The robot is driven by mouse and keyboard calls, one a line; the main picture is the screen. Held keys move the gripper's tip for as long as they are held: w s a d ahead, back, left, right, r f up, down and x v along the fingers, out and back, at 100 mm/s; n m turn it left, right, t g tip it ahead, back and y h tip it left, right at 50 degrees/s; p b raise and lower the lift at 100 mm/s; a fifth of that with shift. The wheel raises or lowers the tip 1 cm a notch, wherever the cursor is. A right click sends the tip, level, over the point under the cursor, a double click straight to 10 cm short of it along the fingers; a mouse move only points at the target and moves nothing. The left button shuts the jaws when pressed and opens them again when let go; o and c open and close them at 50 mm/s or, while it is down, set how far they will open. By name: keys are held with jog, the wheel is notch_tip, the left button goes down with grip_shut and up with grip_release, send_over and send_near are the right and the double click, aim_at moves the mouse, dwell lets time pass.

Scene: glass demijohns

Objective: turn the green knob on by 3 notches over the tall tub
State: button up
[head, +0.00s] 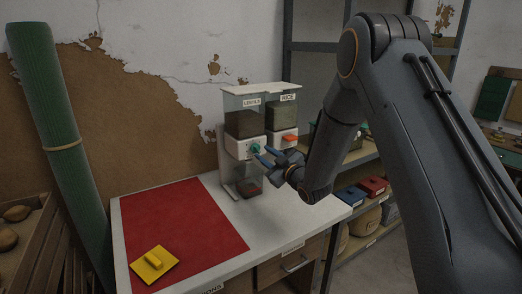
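The green knob (255,148) is on the white front of the left dispenser, whose bin is labelled "LENTILS" (245,124). My gripper (263,157) is just in front of and slightly below right of the knob, its fingers pointing at it. The two fingers look apart, with nothing seen between them. I cannot tell whether they touch the knob. A clear tub (249,188) with something dark reddish in it stands below the left dispenser. My gripper partly hides the space to its right, so I cannot compare its height with another tub.
A "RICE" dispenser (282,117) with an orange knob (290,138) stands close on the right. A green roll (62,135) leans at left. Shelves (362,158) stand behind my arm.

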aim_at(258, 149)
jog(key=shift+p+x, duration=0.35)
jog(key=shift+x, duration=1.3)
grip_shut()
jog(key=shift+m, duration=0.3)
jog(key=m+b, duration=0.2)
jog(key=shift+m, duration=0.3)
jog(key=shift+m+b, duration=0.4)
jog(key=shift+m, duration=0.8)
